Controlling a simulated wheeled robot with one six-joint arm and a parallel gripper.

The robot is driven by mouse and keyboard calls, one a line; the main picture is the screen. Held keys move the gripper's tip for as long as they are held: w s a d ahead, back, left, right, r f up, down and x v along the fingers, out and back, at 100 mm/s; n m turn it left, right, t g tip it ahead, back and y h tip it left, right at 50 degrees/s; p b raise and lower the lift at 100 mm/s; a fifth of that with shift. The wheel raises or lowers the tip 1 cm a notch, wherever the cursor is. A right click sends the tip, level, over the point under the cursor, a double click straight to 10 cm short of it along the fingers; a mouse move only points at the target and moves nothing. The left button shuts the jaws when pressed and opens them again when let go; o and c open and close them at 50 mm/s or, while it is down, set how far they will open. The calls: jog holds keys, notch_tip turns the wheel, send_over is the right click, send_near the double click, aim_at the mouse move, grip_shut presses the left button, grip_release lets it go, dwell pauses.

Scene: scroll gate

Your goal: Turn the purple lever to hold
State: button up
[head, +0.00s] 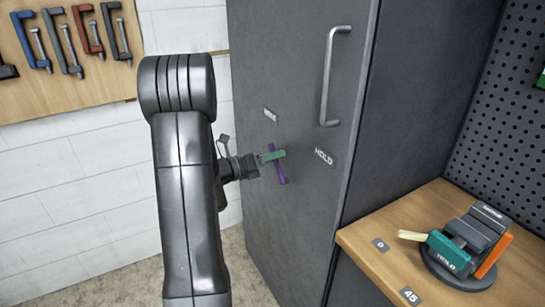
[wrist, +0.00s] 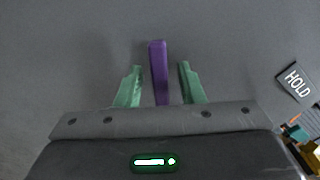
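The purple lever (head: 281,175) is on the front of a dark grey cabinet door, close to upright in the head view and slightly tilted. In the wrist view the purple lever (wrist: 158,72) stands between the two green fingers. My gripper (head: 274,156) is at the lever, its fingers partly covering it. In the wrist view my gripper (wrist: 160,68) is open, with a gap on each side of the lever. A HOLD label (head: 324,156) is to the right of the lever; the HOLD label also shows in the wrist view (wrist: 294,82).
Another small label (head: 270,115), hard to read, is above the lever. A long metal handle (head: 327,77) is higher on the grey door (head: 290,50). A wooden bench (head: 365,240) with a vise (head: 468,245) stands at the right. Clamps hang on a board (head: 60,90) at upper left.

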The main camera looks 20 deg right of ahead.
grip_shut()
jog(key=shift+s, duration=0.1)
jog(key=s+m+b, duration=0.1)
jog(key=b, duration=0.1)
jog(key=s+m+b, duration=0.1)
jog(key=m+b, duration=0.1)
jog(key=shift+r+m, duration=0.3)
jog(key=shift+r, duration=0.1)
jog(key=s+m+b, duration=0.1)
jog(key=b, duration=0.1)
jog(key=m+b, duration=0.1)
jog(key=shift+s+d+r+m+b, duration=0.15)
jog(key=shift+s+m+b, duration=0.25)
jog(key=s+m+b, duration=0.2)
jog(key=m+b, duration=0.1)
jog(key=b, duration=0.2)
jog(key=shift+s+m, duration=0.25)
jog(key=shift+m, duration=0.05)
jog(key=s+m+b, duration=0.1)
jog(key=m+b, duration=0.1)
jog(key=b, duration=0.2)
jog(key=s+f+m+b, duration=0.1)
jog(key=s+m+b, duration=0.1)
jog(key=b, duration=0.1)
jog(key=shift+d+m+b, duration=0.2)
jog(key=shift+m+b, duration=0.1)
jog(key=shift+b, duration=0.1)
jog(key=shift+s+f+m+b, duration=0.1)
jog(key=shift+s+m+b, duration=0.2)
jog(key=shift+m+b, duration=0.5)
